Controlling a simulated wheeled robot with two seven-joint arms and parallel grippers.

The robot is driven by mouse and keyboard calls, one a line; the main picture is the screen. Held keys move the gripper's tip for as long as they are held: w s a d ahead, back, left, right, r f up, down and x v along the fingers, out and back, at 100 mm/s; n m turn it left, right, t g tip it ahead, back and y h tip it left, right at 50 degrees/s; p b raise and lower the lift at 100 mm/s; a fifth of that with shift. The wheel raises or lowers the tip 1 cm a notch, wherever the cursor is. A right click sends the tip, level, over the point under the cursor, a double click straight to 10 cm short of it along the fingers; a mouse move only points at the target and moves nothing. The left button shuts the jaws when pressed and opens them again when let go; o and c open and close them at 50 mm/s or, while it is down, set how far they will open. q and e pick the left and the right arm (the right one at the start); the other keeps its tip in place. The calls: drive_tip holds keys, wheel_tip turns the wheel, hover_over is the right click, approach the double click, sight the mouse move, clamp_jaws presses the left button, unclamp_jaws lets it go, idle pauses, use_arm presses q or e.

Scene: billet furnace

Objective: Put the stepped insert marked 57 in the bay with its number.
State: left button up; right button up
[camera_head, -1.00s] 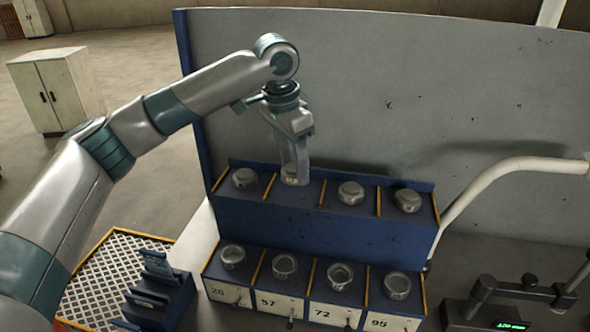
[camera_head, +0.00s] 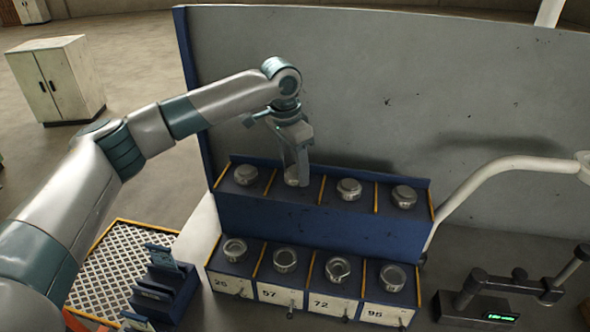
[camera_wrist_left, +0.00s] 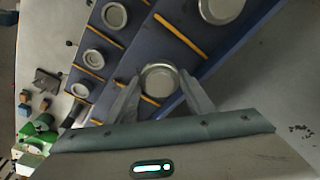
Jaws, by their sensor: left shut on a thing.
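My left gripper (camera_head: 294,178) is over the second compartment of the upper rack row. It is shut on a round grey metal insert (camera_wrist_left: 160,80), which sits between the fingertips in the left wrist view. The fingers hide most of it in the head view. Its number cannot be read, and I cannot tell whether it still touches the rack floor. The bay labelled 57 (camera_head: 281,296) is the second in the lower row and has a round metal ring (camera_head: 285,259) on its top. My right gripper is not in view.
Other round metal pieces (camera_head: 348,188) stand in the upper row (camera_head: 300,216), separated by orange dividers. Lower bays 72 and 95 lie to the right of 57. A blue slotted holder (camera_head: 168,290) stands left, a device with a green display (camera_head: 500,317) right. A tall grey panel (camera_head: 400,80) rises behind.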

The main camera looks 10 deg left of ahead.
sight(289, 172)
use_arm(q)
drive_tip(key=shift+f+p, duration=0.4)
drive_tip(key=shift+f, duration=0.45)
drive_tip(key=o, duration=1.6)
drive_tip(key=shift+f, duration=0.15)
drive_tip(key=shift+c, duration=0.2)
drive_tip(key=shift+a+r+b, duration=0.1)
drive_tip(key=shift+r+b, duration=0.35)
drive_tip(key=shift+r, duration=0.05)
drive_tip(key=r+b, duration=0.1)
drive_tip(key=r, duration=0.2)
drive_tip(key=r+b, duration=0.2)
drive_tip(key=r, duration=0.1)
drive_tip(key=s+a+r+b, duration=0.1)
drive_tip(key=r+b, duration=0.1)
drive_tip(key=r, duration=0.2)
drive_tip(key=shift+s, duration=0.1)
drive_tip(key=shift+s+r, duration=0.1)
drive_tip(key=shift+r, duration=0.5)
